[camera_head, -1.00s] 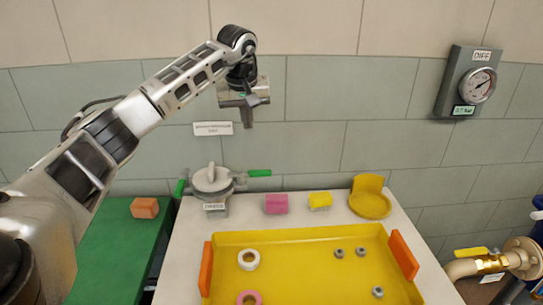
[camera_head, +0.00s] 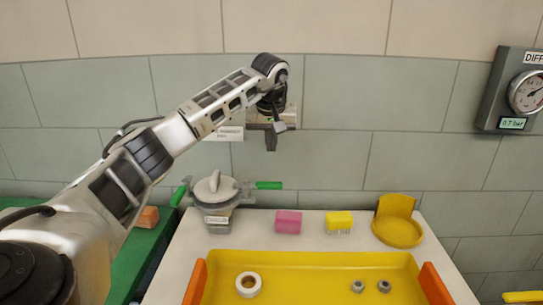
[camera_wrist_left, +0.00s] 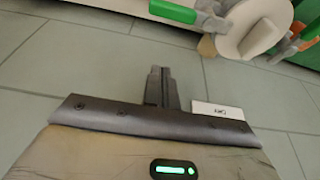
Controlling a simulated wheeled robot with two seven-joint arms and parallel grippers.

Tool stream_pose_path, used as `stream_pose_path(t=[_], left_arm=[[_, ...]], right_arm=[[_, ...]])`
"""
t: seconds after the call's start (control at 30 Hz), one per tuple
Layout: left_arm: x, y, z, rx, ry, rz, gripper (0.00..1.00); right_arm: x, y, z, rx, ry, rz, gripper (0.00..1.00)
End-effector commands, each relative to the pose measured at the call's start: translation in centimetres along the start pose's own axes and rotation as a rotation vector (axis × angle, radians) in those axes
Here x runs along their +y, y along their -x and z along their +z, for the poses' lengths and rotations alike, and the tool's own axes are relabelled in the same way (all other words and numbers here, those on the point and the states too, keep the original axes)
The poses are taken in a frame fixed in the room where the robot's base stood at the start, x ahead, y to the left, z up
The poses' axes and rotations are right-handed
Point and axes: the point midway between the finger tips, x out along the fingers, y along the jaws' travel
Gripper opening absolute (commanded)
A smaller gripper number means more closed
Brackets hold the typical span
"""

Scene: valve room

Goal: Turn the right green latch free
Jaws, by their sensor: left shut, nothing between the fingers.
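A grey round housing with a pale lid (camera_head: 214,190) stands at the back left of the white table. The right green latch (camera_head: 269,185) sticks out to its right, roughly level. Another green latch (camera_head: 179,195) is on its left side, tilted. My left gripper (camera_head: 271,146) is shut and empty, pointing down above the right latch and apart from it. In the left wrist view the shut fingers (camera_wrist_left: 160,78) show with floor-like grey tiles behind; the right latch (camera_wrist_left: 172,11) is at the top edge and the lid (camera_wrist_left: 252,28) at the top right. My right gripper is not in view.
A pink block (camera_head: 288,222), a yellow block (camera_head: 339,222) and a yellow round holder (camera_head: 397,229) stand right of the housing. A yellow tray (camera_head: 320,267) with orange handles fills the front. A gauge (camera_head: 527,92) hangs on the wall at right.

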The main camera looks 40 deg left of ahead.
Motion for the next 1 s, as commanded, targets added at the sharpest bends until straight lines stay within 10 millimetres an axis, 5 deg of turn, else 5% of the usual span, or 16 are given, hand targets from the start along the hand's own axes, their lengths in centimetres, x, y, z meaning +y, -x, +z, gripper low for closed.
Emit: stream_pose_path(t=[0.47,1.0], left_arm=[[0.0,-8.9,0.1,-0.003,0.001,-0.002,0.00],[-0.1,-7.5,3.8,0.000,-0.001,-0.001,0.00]], right_arm=[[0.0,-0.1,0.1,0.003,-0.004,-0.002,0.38],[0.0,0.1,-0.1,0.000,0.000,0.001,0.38]])
